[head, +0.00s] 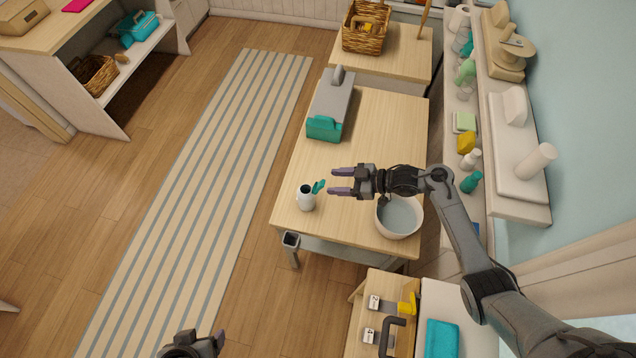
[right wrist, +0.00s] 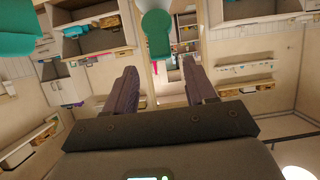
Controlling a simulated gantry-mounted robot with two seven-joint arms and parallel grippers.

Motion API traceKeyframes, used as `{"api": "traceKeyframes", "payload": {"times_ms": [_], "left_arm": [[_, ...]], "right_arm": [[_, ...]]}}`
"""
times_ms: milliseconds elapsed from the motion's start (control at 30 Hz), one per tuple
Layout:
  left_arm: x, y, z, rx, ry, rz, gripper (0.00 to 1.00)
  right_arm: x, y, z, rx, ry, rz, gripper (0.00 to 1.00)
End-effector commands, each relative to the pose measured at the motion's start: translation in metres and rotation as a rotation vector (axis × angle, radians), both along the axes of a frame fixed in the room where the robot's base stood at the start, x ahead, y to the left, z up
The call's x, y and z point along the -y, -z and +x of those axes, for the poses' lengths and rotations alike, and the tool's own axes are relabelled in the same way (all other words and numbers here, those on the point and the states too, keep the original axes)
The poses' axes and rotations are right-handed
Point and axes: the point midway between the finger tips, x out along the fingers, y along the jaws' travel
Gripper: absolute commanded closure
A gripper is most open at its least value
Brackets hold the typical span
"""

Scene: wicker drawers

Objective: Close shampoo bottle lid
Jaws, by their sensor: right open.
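The shampoo bottle (head: 306,200) is small and white and stands upright near the left edge of the wooden table. Its teal lid (head: 319,187) is flipped open and sticks up on the bottle's right side. My right gripper (head: 333,181) is open and empty, just right of the lid, fingers pointing left at it. In the right wrist view, the teal lid (right wrist: 158,40) shows ahead, between and beyond the fingertips (right wrist: 160,70), with part of the white bottle (right wrist: 153,5) at the top edge. My left gripper (head: 200,343) is only partly visible at the bottom edge, away from the table.
A white bowl (head: 398,222) sits on the table (head: 380,130), below my right forearm. A grey and teal box (head: 331,104) lies farther back. A wall shelf (head: 520,190) with several bottles runs along the right. The table between box and bottle is clear.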

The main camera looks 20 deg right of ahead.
Motion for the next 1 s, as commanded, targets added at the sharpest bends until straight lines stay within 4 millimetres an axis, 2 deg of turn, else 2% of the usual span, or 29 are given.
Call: {"api": "traceKeyframes", "payload": {"times_ms": [200, 400, 600, 900, 1000], "left_arm": [[-0.001, 0.002, 0.000, -0.001, 0.001, 0.003, 0.25], [0.000, 0.004, -0.001, -0.003, 0.000, 0.001, 0.25], [0.001, 0.005, -0.002, -0.005, -0.004, -0.006, 0.25], [0.003, 0.005, -0.002, -0.006, -0.008, -0.011, 0.25], [0.002, 0.005, -0.002, -0.006, -0.007, -0.011, 0.25]], "right_arm": [[-0.029, 0.014, 0.019, -0.002, -0.001, 0.003, 0.45], [-0.047, 0.024, 0.031, -0.001, -0.001, 0.002, 0.45], [-0.054, 0.028, 0.037, -0.002, 0.000, -0.001, 0.45], [-0.055, 0.028, 0.037, -0.001, 0.000, -0.002, 0.45], [-0.055, 0.028, 0.037, -0.001, 0.000, -0.002, 0.60]]}}
